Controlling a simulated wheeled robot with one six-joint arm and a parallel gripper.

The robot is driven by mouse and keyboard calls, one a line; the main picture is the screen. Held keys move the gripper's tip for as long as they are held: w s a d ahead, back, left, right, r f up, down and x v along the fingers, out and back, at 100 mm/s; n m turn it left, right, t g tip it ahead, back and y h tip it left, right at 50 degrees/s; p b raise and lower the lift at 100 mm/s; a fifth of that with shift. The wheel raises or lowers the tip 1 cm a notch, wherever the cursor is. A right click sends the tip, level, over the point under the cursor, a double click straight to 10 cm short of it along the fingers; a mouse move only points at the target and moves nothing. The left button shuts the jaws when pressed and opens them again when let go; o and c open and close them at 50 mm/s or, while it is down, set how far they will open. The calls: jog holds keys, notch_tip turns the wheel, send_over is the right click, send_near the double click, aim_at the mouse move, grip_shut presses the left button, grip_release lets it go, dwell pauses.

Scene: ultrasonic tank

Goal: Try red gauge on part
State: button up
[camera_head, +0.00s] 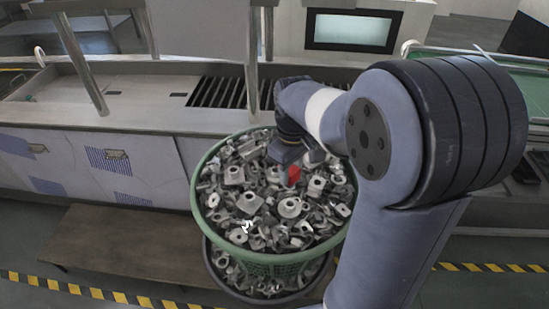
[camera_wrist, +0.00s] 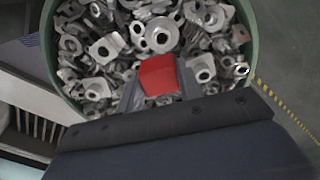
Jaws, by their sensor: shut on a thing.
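The red gauge (camera_head: 293,174) shows as a small red block at the tip of my gripper (camera_head: 296,166), over the right half of the green basket. In the wrist view the red gauge (camera_wrist: 157,75) sits between the two grey fingers of my gripper (camera_wrist: 158,88), which is shut on it. Many grey metal parts (camera_head: 247,202) fill the basket, and they lie beyond the gauge in the wrist view (camera_wrist: 105,47). I cannot tell whether the gauge touches a part. My arm hides some parts at the basket's back right.
The green basket (camera_head: 268,262) stands on a second, dark-rimmed container (camera_head: 262,295) that also holds parts. A steel sink counter (camera_head: 125,118) with a dark grate (camera_head: 228,92) and upright posts runs behind. A brown low platform (camera_head: 125,250) lies at left, with striped floor tape (camera_head: 90,291) in front.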

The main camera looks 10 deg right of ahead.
aim_at(290, 184)
jog(key=shift+s+f, duration=0.2)
jog(key=shift+s, duration=0.3)
notch_tip(290, 184, down, 6)
jog(key=b, duration=0.5)
jog(key=shift+f+b, duration=0.1)
jog(key=shift+b, duration=0.3)
jog(key=shift+f, duration=0.35)
jog(key=shift+r, duration=0.2)
dwell(0.8)
jog(key=shift+r+p, duration=1.3)
jog(key=shift+r, duration=0.1)
jog(key=shift+f+b, duration=0.9)
jog(key=shift+f, duration=0.35)
jog(key=shift+f, duration=0.3)
